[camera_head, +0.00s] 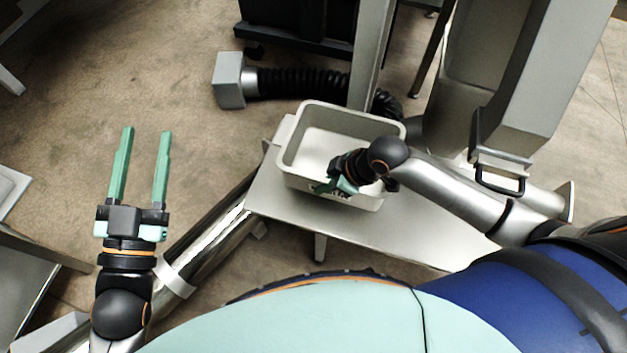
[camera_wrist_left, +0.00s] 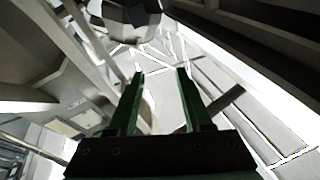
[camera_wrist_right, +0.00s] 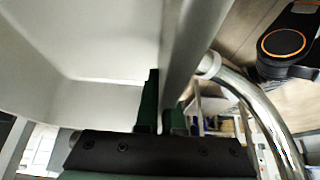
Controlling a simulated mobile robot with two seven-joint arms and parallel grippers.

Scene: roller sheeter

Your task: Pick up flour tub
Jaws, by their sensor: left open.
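The flour tub (camera_head: 301,152) is a pale grey, open rectangular bin at the low steel bench, its far part reaching past the bench's edge. Its inside looks white. Dark lettering on the near wall is mostly hidden by my right gripper. My right gripper (camera_head: 340,184) is at the near wall, and in the right wrist view (camera_wrist_right: 161,115) its fingers are close together with the tub's wall between them. I cannot tell whether the tub touches the bench. My left gripper (camera_head: 142,135) is open and empty over the floor, well left of the tub.
The steel bench (camera_head: 400,240) has bare room right of the tub. A grey column (camera_head: 372,60) and a large metal machine housing with a handle (camera_head: 500,182) stand behind and right. A black ribbed hose (camera_head: 300,82) lies behind the tub. Floor at left is open.

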